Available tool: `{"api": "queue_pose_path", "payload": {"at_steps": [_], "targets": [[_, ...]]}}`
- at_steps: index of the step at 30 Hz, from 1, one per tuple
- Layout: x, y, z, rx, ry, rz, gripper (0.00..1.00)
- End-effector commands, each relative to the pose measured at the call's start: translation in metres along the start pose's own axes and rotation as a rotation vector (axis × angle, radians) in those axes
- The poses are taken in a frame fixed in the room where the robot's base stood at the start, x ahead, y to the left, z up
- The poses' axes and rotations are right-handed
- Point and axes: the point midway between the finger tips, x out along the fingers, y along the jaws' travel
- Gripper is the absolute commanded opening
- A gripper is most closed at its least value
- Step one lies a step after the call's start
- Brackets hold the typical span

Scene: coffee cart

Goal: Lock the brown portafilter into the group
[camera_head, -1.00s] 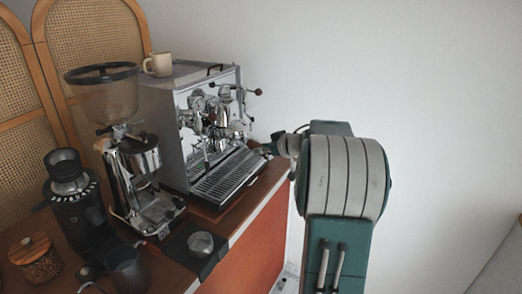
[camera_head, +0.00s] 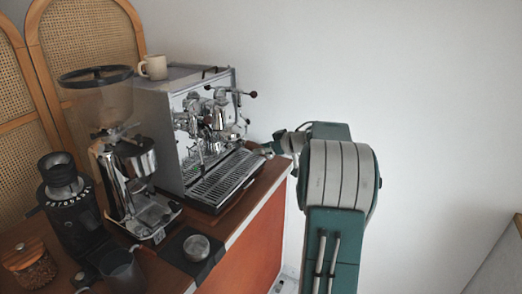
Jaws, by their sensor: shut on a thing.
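The chrome espresso machine (camera_head: 165,125) stands on the wooden counter. Its group area (camera_head: 207,120) is at the front, above the drip tray (camera_head: 226,176). My gripper (camera_head: 265,151) is small and dark, beside the right end of the drip tray and lower than the group area. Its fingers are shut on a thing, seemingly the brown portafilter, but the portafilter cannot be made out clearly. Whether it touches the group cannot be told. My grey and green arm fills the middle right of the view.
A grinder with a clear hopper (camera_head: 100,97) stands left of the machine. A second black grinder (camera_head: 72,205), a jar (camera_head: 33,266), a dark pitcher (camera_head: 122,270) and a metal cup on a black mat (camera_head: 178,256) are nearer. A mug (camera_head: 154,67) is on top of the machine. The right side is open.

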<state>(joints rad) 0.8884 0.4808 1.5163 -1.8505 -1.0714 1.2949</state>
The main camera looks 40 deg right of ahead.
Motion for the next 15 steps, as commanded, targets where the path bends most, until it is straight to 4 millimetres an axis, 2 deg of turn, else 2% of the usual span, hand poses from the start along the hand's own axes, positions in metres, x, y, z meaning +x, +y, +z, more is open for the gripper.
{"api": "queue_pose_path", "payload": {"at_steps": [8,15], "targets": [[-0.0003,0.0007,-0.0016,-0.003,0.003,-0.003,0.00],[0.0003,0.0094,-0.0025,-0.030,0.005,-0.060,0.00]]}}
